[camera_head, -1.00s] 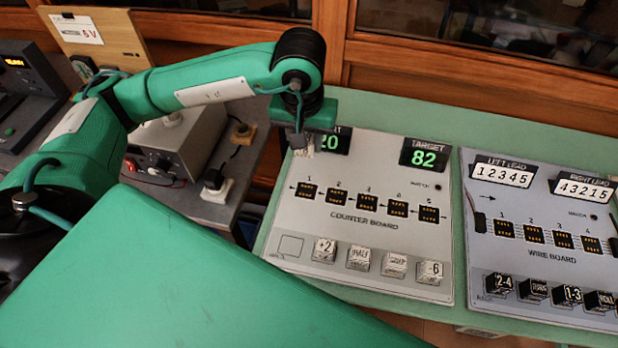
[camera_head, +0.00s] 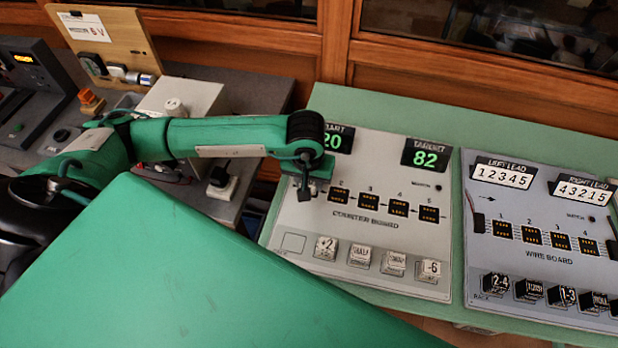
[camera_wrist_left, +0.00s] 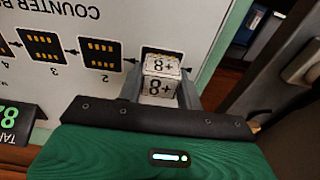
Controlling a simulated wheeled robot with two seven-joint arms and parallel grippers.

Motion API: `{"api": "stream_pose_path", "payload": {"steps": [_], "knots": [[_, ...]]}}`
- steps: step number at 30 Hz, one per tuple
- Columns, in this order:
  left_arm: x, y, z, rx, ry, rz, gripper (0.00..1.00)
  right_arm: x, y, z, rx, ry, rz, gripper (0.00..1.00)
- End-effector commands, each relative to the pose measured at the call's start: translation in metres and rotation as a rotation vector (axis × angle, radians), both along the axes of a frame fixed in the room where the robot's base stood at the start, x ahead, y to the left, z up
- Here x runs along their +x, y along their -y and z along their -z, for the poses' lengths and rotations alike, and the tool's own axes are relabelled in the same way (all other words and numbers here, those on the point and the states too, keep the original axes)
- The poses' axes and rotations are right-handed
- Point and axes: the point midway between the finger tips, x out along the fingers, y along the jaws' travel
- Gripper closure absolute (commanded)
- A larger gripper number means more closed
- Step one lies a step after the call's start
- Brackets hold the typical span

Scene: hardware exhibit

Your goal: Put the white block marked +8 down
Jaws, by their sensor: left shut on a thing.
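The white block marked +8 (camera_wrist_left: 160,88) is between the fingers of my left gripper (camera_head: 307,190), which is shut on it. In the left wrist view the block is at the dark slot 1 (camera_wrist_left: 163,52) of the counter board (camera_head: 300,220), which also shows there (camera_wrist_left: 130,20). I cannot tell whether the block touches the slot. In the head view my gripper hides most of slot 1 and the block. My right gripper is not in view.
Slots 2 (camera_head: 339,195) to 5 on the counter board are empty. White blocks, including +2 (camera_head: 326,248) and -6 (camera_head: 429,270), stand along its front, beside an empty outlined square (camera_head: 292,243). The wire board (camera_head: 540,245) is at the right.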

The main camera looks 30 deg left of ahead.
Motion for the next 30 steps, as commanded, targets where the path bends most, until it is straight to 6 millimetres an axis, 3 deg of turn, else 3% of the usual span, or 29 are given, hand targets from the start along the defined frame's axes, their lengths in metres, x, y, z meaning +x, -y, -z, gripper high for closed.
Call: {"api": "stream_pose_path", "payload": {"steps": [10,11,13,14,26,30], "knots": [[0.0,0.0,0.003,-0.001,0.0,0.0,0.86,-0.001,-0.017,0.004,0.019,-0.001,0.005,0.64],[0.0,0.0,0.002,-0.001,0.0,-0.001,0.58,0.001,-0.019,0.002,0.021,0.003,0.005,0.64],[0.0,0.0,0.002,-0.001,0.0,-0.001,0.45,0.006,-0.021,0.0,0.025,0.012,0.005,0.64],[0.0,0.0,0.002,-0.001,0.0,-0.001,0.42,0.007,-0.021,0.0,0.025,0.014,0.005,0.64],[0.0,0.0,-0.004,-0.001,0.001,-0.001,0.42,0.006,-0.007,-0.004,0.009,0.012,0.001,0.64],[-0.002,0.001,-0.027,-0.001,0.007,0.001,0.42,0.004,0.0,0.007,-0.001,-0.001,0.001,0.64]]}}
